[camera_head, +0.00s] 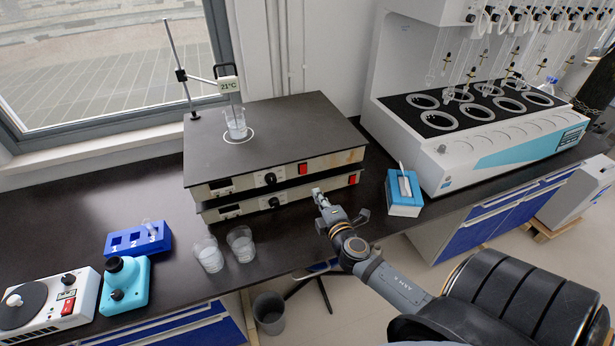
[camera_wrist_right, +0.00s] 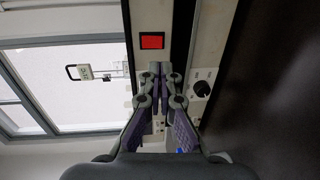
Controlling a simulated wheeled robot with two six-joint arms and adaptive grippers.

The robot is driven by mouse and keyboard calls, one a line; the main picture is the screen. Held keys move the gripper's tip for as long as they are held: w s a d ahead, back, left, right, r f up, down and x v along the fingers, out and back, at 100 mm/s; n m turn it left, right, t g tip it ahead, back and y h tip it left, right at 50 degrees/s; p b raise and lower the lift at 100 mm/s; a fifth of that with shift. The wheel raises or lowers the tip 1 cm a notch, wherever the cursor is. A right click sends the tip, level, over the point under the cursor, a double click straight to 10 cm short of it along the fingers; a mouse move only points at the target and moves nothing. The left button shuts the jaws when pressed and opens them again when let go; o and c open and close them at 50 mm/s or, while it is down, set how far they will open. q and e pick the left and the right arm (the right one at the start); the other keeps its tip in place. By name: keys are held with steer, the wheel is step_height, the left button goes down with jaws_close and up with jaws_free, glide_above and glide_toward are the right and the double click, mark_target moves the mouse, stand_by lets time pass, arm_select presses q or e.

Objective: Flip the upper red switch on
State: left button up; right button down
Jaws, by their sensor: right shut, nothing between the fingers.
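The upper red switch (camera_head: 303,169) is on the front panel of the upper of two stacked hot plates, right of a black knob. The lower red switch (camera_head: 352,179) is on the lower plate's panel, farther right. My right gripper (camera_head: 317,192) is shut and empty in front of the stacked panels, a little below and right of the upper switch. In the right wrist view, the shut fingertips (camera_wrist_right: 162,68) are just below a red switch (camera_wrist_right: 152,40), which seems to be the upper one. Contact cannot be told. My left gripper is out of view.
A beaker (camera_head: 235,123) stands on the upper hot plate (camera_head: 285,130) beside a stand. Two glass beakers (camera_head: 240,243) stand on the bench to the left of my arm. A blue tissue box (camera_head: 404,194) and a large distiller (camera_head: 480,145) are on the right.

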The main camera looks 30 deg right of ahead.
mark_target(304, 174)
steer(key=p+x, duration=0.1)
steer(key=x, duration=0.8)
steer(key=shift+w+p, duration=0.1)
steer(key=shift+p, duration=0.2)
steer(key=shift+f, duration=0.1)
